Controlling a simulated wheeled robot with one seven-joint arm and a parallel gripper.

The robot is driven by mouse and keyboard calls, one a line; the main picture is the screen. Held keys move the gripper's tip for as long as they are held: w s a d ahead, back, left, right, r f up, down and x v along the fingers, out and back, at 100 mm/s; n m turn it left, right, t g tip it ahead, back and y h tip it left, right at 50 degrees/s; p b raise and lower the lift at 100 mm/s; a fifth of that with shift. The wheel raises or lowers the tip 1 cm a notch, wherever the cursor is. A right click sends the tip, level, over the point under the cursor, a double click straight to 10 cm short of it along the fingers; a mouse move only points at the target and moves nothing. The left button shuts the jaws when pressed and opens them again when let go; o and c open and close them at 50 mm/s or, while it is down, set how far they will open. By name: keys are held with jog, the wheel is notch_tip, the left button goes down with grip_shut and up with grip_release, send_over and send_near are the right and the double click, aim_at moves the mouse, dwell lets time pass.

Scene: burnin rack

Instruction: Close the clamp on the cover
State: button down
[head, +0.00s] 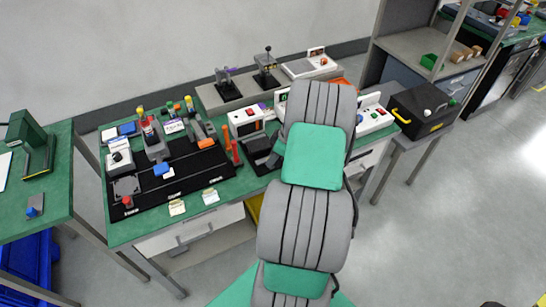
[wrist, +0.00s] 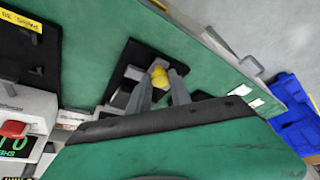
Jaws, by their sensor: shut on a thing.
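In the wrist view, my gripper (wrist: 162,78) has its two grey fingers closed on a round yellow knob (wrist: 158,74). The knob appears to be the handle end of the clamp. Below it are grey parts (wrist: 133,73) on a black base (wrist: 125,62), which lies on the green table top. The fingers hide part of the clamp, and I cannot tell the cover apart from the base or see the clamp's angle. In the head view, my arm hides the gripper and the knob. A dark fixture with a grey top (head: 257,144) shows just left of the arm.
A white instrument with a red button (wrist: 13,129) is at the wrist view's lower left. Blue bins (wrist: 298,122) are at its right. In the head view, a black board with fixtures (head: 185,180) lies left, red posts (head: 235,152) stand near the arm, and a black case (head: 425,105) is right.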

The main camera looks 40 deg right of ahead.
aim_at(263, 158)
jog(key=shift+w, duration=0.1)
jog(key=w+b, duration=0.2)
jog(key=w+d, duration=0.1)
jog(key=shift+w+f+b, duration=0.25)
jog(key=shift+b, duration=0.15)
jog(key=shift+w+r, duration=0.1)
jog(key=shift+r, duration=0.3)
jog(key=c, duration=1.2)
grip_release()
jog(key=shift+w+f, duration=0.1)
jog(key=shift+o, duration=0.2)
jog(key=b+v, duration=0.1)
jog(key=v, duration=0.7)
jog(key=shift+f, duration=0.1)
